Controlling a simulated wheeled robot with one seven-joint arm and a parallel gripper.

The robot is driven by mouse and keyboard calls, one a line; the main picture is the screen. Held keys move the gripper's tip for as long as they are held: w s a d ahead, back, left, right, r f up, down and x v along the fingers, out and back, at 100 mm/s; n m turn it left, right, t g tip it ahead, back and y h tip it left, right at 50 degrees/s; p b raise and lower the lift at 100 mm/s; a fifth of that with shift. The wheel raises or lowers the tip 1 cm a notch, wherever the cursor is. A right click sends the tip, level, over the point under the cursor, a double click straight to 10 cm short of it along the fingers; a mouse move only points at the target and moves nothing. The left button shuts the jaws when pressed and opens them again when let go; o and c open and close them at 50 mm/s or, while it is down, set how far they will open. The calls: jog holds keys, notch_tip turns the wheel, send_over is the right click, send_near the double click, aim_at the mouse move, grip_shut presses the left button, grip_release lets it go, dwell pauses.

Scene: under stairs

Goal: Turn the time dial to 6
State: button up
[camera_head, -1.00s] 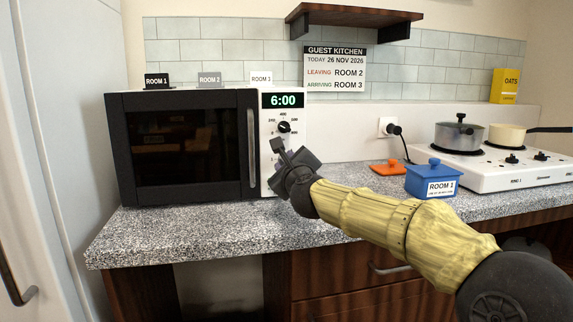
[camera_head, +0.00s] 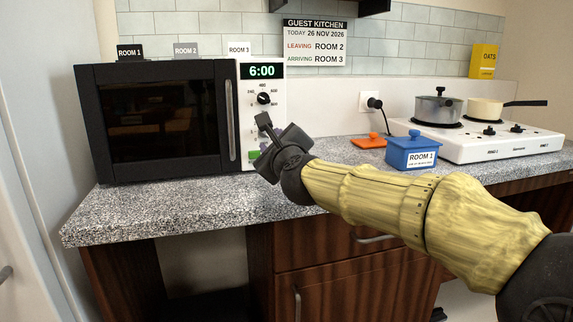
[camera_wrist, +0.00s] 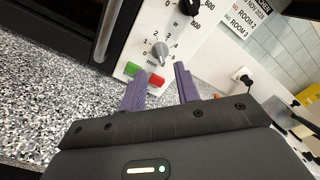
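In the wrist view the time dial (camera_wrist: 160,52) is a small grey knob on the white panel, ringed by numbers with "min" below. Its exact pointer setting is too small to tell. In the head view my arm hides this dial. My gripper (camera_head: 272,136) is in front of the panel's lower part. In the wrist view the two purple fingers (camera_wrist: 160,76) are apart with nothing between them, just below the dial, apparently not touching it.
A black power knob (camera_wrist: 190,6) sits above the time dial. Green (camera_wrist: 131,68) and red (camera_wrist: 156,80) buttons are below it, close to the fingers. A blue box (camera_head: 411,152), an orange lid (camera_head: 369,142) and a hob (camera_head: 505,144) with pans stand to the right.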

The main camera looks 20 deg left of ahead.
jog(key=b+v, duration=0.7)
jog(key=v, duration=0.3)
jog(key=shift+s+b, duration=0.25)
jog(key=shift+b, duration=0.05)
jog(key=shift+d, duration=0.1)
jog(key=shift+f, duration=0.1)
